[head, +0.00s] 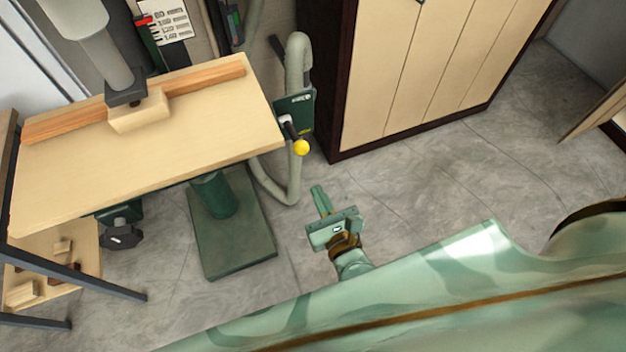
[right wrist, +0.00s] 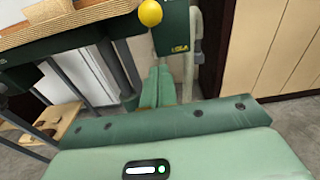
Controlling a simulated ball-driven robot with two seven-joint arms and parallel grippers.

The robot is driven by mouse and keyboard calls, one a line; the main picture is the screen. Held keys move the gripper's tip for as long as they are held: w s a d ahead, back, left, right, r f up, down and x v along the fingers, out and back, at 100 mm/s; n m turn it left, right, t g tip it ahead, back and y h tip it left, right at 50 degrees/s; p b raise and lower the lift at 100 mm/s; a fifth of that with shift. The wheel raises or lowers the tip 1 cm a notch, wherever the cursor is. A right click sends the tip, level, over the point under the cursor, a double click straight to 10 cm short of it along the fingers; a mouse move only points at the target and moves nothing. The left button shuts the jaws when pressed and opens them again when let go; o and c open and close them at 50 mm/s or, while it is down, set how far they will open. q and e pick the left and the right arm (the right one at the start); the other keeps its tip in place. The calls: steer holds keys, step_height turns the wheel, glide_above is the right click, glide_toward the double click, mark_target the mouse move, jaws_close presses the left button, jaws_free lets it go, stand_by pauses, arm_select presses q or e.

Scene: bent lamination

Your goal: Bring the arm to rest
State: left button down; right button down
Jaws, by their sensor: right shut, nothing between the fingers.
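My right gripper (head: 319,197) shows in the lower middle of the head view, over the bare floor, to the right of the machine's green foot. Its fingers are together, with nothing between them. The closed fingers also show in the right wrist view (right wrist: 158,88), pointing away below a yellow knob (right wrist: 150,13). The gripper touches nothing that I can see. My left gripper is not in the head view.
A machine with a pale wooden table (head: 180,160) stands at the left, with a yellow knob (head: 301,147) at its right end. A green foot plate (head: 232,240) is below it. A tall beige cabinet (head: 420,70) stands behind. Grey floor (head: 440,180) is clear at the right.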

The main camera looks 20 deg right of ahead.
steer(key=shift+s, duration=0.35)
stand_by(0.4)
